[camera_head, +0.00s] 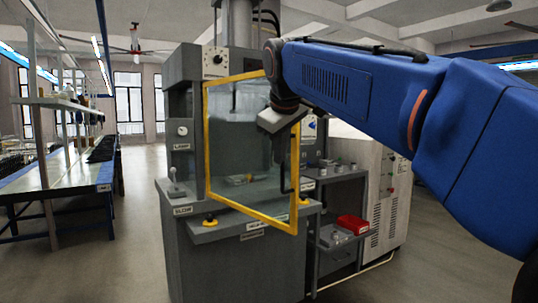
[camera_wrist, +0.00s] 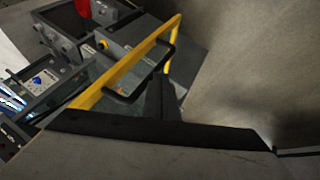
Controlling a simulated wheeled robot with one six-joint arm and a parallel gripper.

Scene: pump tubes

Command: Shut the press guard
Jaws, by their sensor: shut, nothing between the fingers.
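The press guard (camera_head: 251,212) is a clear panel in a yellow frame on the front of the grey press. It stands partly open, its left edge at the press and its right edge swung out towards me. A black bar handle (camera_head: 284,183) sits near its right edge. In the wrist view the yellow frame (camera_wrist: 100,93) runs diagonally, with the handle (camera_wrist: 139,82) beside it. My gripper (camera_head: 278,157) is shut and empty, pointing down close to the handle; its fingers also show in the wrist view (camera_wrist: 159,88). Whether they touch the handle I cannot tell.
The grey press (camera_head: 185,240) has a lever at the left and yellow-based buttons on its front ledge. A side shelf with a red bin (camera_head: 352,224) stands at the right, before a pale cabinet (camera_head: 390,190). A long workbench (camera_head: 60,185) is at the left. The floor between is clear.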

